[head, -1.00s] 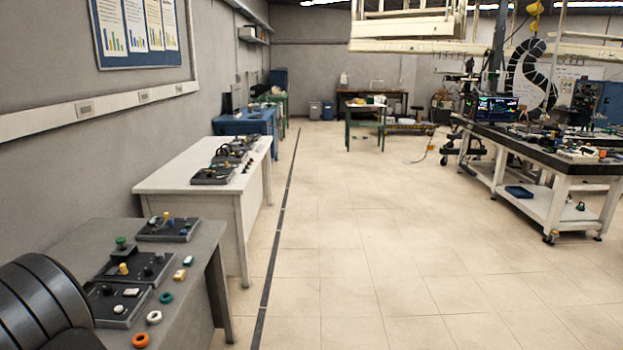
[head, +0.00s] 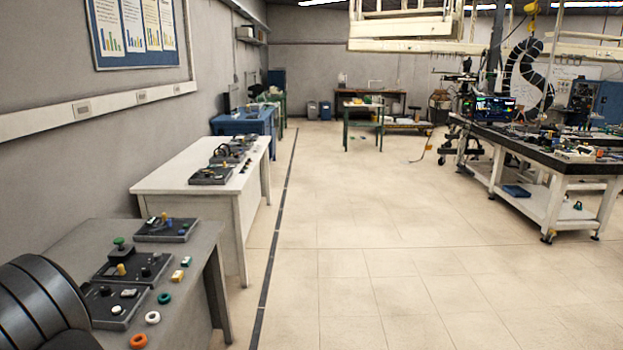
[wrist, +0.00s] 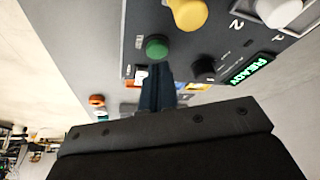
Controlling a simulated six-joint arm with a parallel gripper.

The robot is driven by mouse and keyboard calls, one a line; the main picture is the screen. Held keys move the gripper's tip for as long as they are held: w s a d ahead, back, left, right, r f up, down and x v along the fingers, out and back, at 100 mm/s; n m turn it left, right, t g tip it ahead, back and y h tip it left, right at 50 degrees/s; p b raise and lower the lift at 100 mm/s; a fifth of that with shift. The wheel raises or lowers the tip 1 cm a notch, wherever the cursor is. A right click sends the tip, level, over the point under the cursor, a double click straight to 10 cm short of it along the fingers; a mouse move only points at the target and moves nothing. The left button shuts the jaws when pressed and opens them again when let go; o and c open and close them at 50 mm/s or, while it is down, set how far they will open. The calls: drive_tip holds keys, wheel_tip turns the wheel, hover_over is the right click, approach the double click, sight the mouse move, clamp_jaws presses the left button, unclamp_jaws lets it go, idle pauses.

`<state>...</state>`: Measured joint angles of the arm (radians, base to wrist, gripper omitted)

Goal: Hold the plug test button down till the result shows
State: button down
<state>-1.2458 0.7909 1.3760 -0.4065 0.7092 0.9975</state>
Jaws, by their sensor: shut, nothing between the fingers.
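In the wrist view, a dark panel (wrist: 222,38) fills the upper right. A black knob (wrist: 204,66), a yellow knob (wrist: 187,12) and a white knob (wrist: 280,10) are also on the panel. My gripper (wrist: 158,72) is shut and empty, its fingertips just below the green button in the picture. I cannot tell whether they touch anything. I cannot read which control is the plug test button.
In the head view, a grey desk (head: 62,240) at lower left carries several control panels and loose rings. A white desk (head: 175,178) stands behind it. A black-topped workbench (head: 535,150) is at right. The tiled floor (head: 350,230) between is clear.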

drive_tip(key=shift+f, duration=0.1)
idle(0.3)
drive_tip(key=shift+f, duration=0.7)
idle(1.3)
idle(2.6)
drive_tip(key=shift+r, duration=3.2)
wheel_tip(320, 180, down, 7)
drive_tip(key=shift+r, duration=0.6)
